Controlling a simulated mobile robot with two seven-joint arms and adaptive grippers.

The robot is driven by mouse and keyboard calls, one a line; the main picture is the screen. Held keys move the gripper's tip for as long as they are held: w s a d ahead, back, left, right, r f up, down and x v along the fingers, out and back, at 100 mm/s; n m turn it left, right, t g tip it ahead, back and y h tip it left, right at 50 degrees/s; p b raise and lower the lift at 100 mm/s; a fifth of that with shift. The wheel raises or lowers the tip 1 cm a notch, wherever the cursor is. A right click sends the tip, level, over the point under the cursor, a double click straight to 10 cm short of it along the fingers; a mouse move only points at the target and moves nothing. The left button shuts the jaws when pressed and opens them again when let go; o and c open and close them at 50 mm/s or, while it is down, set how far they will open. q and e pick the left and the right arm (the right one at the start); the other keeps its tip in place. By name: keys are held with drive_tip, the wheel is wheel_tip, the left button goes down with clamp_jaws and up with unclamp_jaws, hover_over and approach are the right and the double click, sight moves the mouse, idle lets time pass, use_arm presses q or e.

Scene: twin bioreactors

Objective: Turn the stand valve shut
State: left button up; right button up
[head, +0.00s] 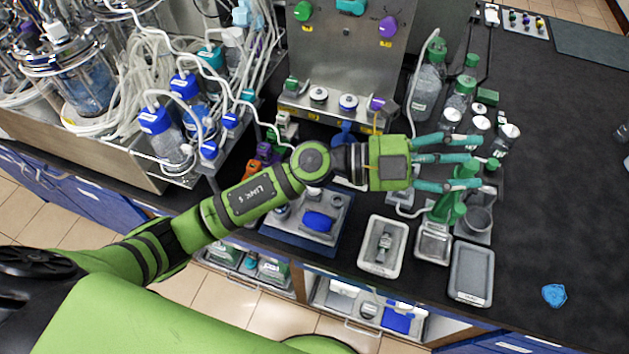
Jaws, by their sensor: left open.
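My left arm reaches in from the left, and its gripper (474,163) is open, with its teal fingers spread and pointing right. The fingers are above the bench beside a green upright fitting (446,207) on a small grey stand (481,222). This fitting may be the stand valve; the fingers partly cover it, and I cannot tell its handle position or whether they touch it. A blue part (345,132) at the foot of the metal panel is partly hidden behind my arm. My right gripper is not in view.
Bottles with green and white caps (427,82) stand behind the gripper. Grey trays (383,247) lie in front. The metal panel (345,50) has green and purple knobs. Tubing and blue-capped bottles (165,137) crowd the left. The dark bench (570,170) is mostly clear at right.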

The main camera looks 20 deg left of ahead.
use_arm(q)
wheel_tip(320, 180, down, 11)
drive_tip(key=a+m+g+y, duration=0.2)
drive_tip(key=m+g+y, duration=0.3)
drive_tip(key=y, duration=0.2)
drive_tip(key=w+a+f+y, duration=0.2)
drive_tip(key=a+y, duration=0.2)
drive_tip(key=a, duration=0.3)
drive_tip(key=w+a+f+n+y, duration=0.1)
drive_tip(key=w+a+f+y, duration=0.1)
drive_tip(key=a, duration=0.5)
drive_tip(key=w+a+f+y, duration=0.2)
drive_tip(key=a+f+y, duration=0.2)
drive_tip(key=a+y, duration=0.2)
drive_tip(key=shift+a+n+t, duration=0.3)
drive_tip(key=shift+a+n, duration=0.1)
drive_tip(key=shift+a, duration=0.7)
wheel_tip(320, 180, down, 6)
drive_tip(key=p, duration=0.2)
drive_tip(key=shift+r+p, duration=0.25)
drive_tip(key=shift+p, duration=0.05)
drive_tip(key=shift+f, duration=0.55)
clamp_jaws()
